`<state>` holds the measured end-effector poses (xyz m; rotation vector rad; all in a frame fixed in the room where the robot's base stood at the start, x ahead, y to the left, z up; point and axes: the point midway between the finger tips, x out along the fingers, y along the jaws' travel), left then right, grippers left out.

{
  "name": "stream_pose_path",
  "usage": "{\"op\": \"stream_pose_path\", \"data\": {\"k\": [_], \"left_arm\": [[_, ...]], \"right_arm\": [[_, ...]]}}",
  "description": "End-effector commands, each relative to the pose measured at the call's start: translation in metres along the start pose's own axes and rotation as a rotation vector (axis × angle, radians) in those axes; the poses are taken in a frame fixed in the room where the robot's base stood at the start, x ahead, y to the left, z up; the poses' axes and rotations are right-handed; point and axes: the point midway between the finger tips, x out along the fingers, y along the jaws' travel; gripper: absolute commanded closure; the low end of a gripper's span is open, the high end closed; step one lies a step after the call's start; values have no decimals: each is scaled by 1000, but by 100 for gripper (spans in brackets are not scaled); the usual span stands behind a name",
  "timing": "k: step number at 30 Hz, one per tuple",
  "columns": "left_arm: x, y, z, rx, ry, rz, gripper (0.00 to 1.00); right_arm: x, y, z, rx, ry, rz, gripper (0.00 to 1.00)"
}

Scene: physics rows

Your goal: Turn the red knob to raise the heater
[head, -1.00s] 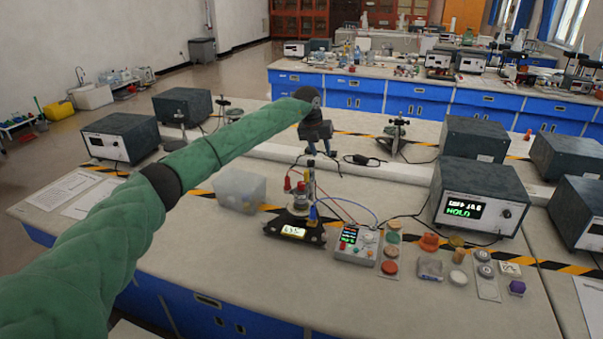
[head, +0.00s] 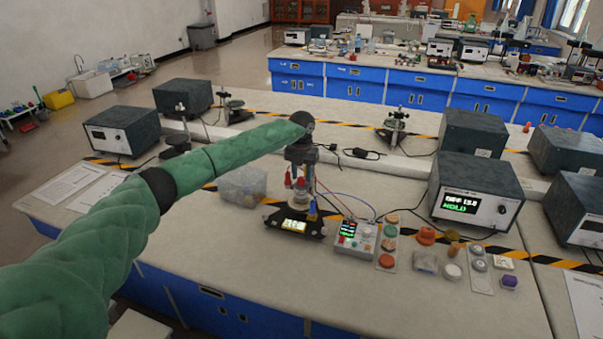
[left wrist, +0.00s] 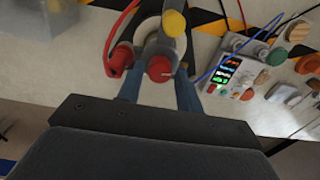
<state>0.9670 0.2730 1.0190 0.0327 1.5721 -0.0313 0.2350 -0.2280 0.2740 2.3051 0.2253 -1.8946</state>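The red knob (left wrist: 160,68) shows in the left wrist view, on top of a small stand device with a black base (head: 272,218) and a lit display (head: 294,226). My left gripper (left wrist: 158,92) is over the device with its two fingers apart, one on each side of the red knob. I cannot tell whether they touch it. In the head view my left gripper (head: 300,168) points down over the device and hides most of its upper part. A red plug (left wrist: 118,60) and a yellow knob (left wrist: 174,22) sit close to the red knob. My right gripper is not in view.
A small control box (head: 355,238) with buttons stands right of the device, joined by wires. A clear box (head: 240,186) stands to its left. Coloured caps and small pots lie further right, before a meter reading HOLD (head: 476,195).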

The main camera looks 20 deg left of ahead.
Motion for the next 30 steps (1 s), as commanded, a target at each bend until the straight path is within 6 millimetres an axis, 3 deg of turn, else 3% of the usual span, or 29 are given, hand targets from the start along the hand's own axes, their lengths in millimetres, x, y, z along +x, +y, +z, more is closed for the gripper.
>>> {"op": "stream_pose_path", "data": {"k": [13, 14, 18, 19, 30], "left_arm": [[11, 0, 0, 0, -1, -1, 64], [11, 0, 0, 0, -1, -1, 66], [10, 0, 0, 0, -1, -1, 94], [10, 0, 0, 0, -1, -1, 96], [12, 0, 0, -58, -2, -1, 96]], "right_arm": [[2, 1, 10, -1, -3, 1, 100], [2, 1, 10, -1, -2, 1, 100], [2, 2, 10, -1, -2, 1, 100], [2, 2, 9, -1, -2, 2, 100], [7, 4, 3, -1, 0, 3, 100]]}}
